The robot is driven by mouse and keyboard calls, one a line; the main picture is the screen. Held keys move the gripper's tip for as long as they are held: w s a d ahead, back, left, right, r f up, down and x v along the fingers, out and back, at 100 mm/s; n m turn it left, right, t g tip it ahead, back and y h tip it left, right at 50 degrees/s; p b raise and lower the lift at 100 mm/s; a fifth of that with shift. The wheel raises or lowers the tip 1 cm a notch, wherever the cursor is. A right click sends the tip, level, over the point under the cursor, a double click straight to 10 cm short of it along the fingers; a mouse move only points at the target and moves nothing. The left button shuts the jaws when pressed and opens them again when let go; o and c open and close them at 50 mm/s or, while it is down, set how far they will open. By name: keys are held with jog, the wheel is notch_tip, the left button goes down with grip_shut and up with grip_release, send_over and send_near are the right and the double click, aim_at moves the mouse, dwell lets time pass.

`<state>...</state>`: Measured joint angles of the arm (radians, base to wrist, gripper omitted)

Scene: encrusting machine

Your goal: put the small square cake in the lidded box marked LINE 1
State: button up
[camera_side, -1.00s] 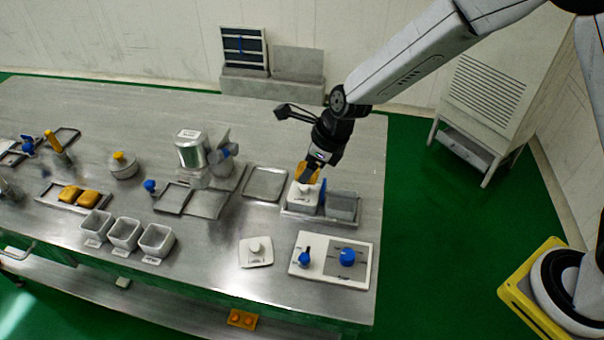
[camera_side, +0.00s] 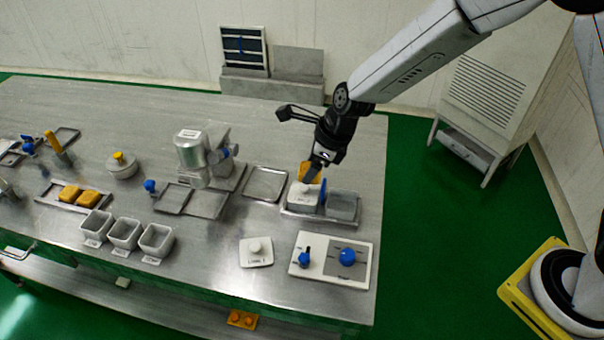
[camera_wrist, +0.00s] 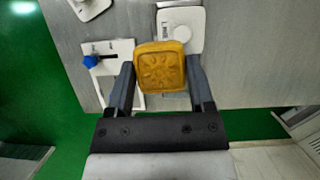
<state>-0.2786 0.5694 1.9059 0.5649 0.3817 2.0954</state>
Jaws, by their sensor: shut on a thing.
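My gripper (camera_wrist: 160,92) is shut on a small yellow square cake (camera_wrist: 160,67) with a pattern pressed in its top. In the side view the cake (camera_side: 306,173) shows partly behind my gripper (camera_side: 311,172), above a white box (camera_side: 301,198) at the table's right. Whether the cake touches the box cannot be told. In the wrist view a white knobbed piece (camera_wrist: 180,18) is partly hidden behind the cake. Another white square piece with a knob (camera_side: 256,255) sits nearer the front. Its label is too small to read, and I cannot tell which piece is marked LINE 1.
A white and grey panel with blue knobs (camera_side: 318,268) lies at the front right corner. A grey block (camera_side: 342,205) stands beside the white box. Several small white bins (camera_side: 125,233) line the front.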

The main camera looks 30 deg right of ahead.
jog(key=s+d+n+g+h, duration=0.1)
jog(key=s+d+n+g, duration=0.2)
jog(key=d+n, duration=0.5)
jog(key=s+d+r+n+g+h, duration=0.1)
jog(key=d+n, duration=0.8)
jog(key=n, duration=0.9)
jog(key=shift+s+n+g+h, duration=0.3)
jog(key=shift+s+g+h, duration=0.3)
jog(key=shift+s+g, duration=0.95)
jog(key=shift+w+a, duration=0.15)
jog(key=shift+w, duration=0.05)
jog(key=w+a+f+n+h, duration=0.3)
jog(key=w+a+f+n, duration=0.1)
jog(key=a+n, duration=0.5)
jog(key=shift+a+f+t, duration=0.45)
jog(key=shift+a+f, duration=0.15)
jog(key=shift+f, duration=0.05)
jog(key=shift+w+f, duration=0.1)
jog(key=shift+f, duration=0.05)
jog(key=shift+f, duration=1.55)
jog(key=shift+f, duration=1.1)
